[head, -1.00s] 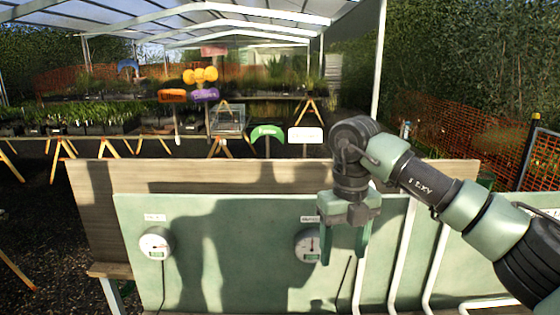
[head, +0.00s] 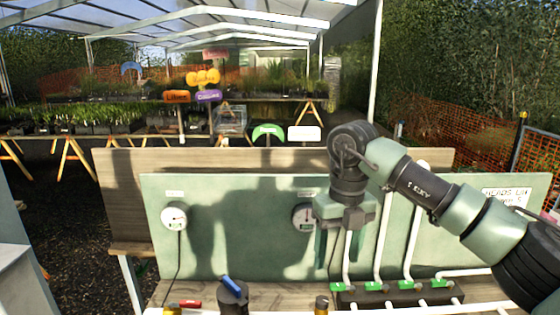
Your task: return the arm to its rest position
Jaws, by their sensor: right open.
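My right arm comes in from the right edge of the head view. Its gripper (head: 339,250) hangs with its fingers pointing down, apart and with nothing between them. It is in front of the green panel (head: 245,255) and overlaps the edge of the right-hand gauge (head: 303,217). I cannot tell the exact gap to the panel. My left gripper is not in the view.
A left gauge (head: 174,216) is on the panel. Below are a blue-handled valve (head: 232,288), a red handle (head: 189,303) and a dark manifold (head: 400,298) with green handles and white pipes. A pale surface (head: 22,285) stands at the lower left.

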